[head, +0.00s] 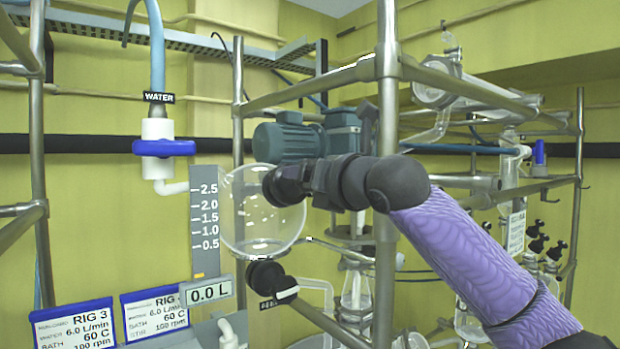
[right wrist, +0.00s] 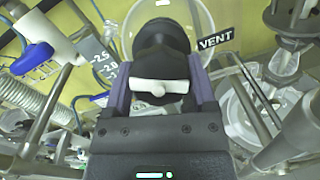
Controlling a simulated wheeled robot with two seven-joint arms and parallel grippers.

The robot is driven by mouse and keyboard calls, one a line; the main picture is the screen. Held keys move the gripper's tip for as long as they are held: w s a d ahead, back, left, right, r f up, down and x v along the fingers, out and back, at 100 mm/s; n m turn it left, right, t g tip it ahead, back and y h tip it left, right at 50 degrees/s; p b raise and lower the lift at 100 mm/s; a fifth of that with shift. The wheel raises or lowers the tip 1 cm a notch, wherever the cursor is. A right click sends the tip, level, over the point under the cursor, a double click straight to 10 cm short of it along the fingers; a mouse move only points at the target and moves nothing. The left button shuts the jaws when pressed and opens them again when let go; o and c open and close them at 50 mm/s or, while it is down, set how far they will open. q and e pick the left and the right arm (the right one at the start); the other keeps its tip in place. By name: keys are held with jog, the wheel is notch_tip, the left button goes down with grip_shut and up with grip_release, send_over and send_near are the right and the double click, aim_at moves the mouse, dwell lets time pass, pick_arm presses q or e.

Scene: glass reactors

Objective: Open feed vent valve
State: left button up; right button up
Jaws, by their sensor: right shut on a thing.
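In the right wrist view, the feed vent valve (right wrist: 162,55) is a black knob-like body beside a "VENT" label (right wrist: 216,40). Its white handle (right wrist: 160,87) lies crosswise in the picture. My right gripper (right wrist: 161,92) is shut on the handle, with one purple finger on each side. In the head view, my right gripper (head: 285,186) reaches from the right to the upper part of the round glass feed vessel (head: 240,225) and hides the vent valve. My left gripper is in neither view.
A black lower valve (head: 265,275) with a pale handle sits under the vessel. A scale and a 0.0 L display (head: 208,292) stand left of it. A blue-handled water valve (head: 163,148) is further left. A metal upright (head: 387,100) stands close to my right arm.

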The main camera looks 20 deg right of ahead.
jog(key=o, duration=1.2)
jog(key=shift+c, duration=0.2)
jog(key=shift+s+d+f+b, duration=0.1)
jog(key=shift+s+d+b, duration=0.05)
jog(key=shift+s+b, duration=0.25)
jog(key=b+v, duration=0.4)
jog(key=v, duration=0.5)
jog(key=shift+s+d, duration=0.1)
